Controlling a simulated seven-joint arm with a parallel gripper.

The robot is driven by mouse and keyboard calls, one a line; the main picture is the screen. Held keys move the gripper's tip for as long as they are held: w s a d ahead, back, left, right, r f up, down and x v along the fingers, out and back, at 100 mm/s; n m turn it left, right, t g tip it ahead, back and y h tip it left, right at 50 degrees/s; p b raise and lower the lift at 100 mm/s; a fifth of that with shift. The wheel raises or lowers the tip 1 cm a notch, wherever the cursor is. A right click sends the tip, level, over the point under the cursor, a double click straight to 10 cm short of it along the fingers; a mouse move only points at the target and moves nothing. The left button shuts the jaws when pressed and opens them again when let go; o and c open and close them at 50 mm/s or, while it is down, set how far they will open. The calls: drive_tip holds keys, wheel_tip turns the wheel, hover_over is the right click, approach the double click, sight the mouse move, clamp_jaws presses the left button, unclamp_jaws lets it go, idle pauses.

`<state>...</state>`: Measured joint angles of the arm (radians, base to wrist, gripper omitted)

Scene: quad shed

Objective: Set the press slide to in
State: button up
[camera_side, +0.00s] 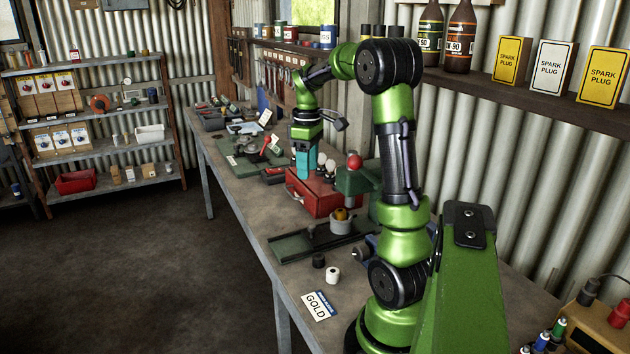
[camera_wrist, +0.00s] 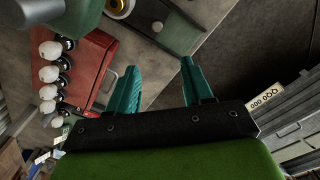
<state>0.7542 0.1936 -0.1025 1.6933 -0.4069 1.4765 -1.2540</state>
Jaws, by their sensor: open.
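The press (camera_side: 357,182) is green with a red ball on top and stands on the bench at the right of the red box. Its dark green slide track (camera_side: 292,246) lies flat on the bench in front of it. A grey cup (camera_side: 341,226) with a yellow-brown piece sits at the track's right part, under the press. In the wrist view the track (camera_wrist: 178,32) is at the top, with the cup (camera_wrist: 118,6) cut off by the edge. My gripper (camera_side: 304,174) has teal fingers, open and empty in the wrist view (camera_wrist: 158,68).
Tools crowd the far bench.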

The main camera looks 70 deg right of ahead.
drive_tip(key=w+a+m+t, duration=0.2)
drive_tip(key=a+m+t, duration=0.2)
drive_tip(key=a, duration=1.7)
drive_tip(key=shift+a+m, duration=0.3)
drive_tip(key=shift+m, duration=0.9)
drive_tip(key=shift+w+f, duration=0.1)
drive_tip(key=shift+f, duration=0.05)
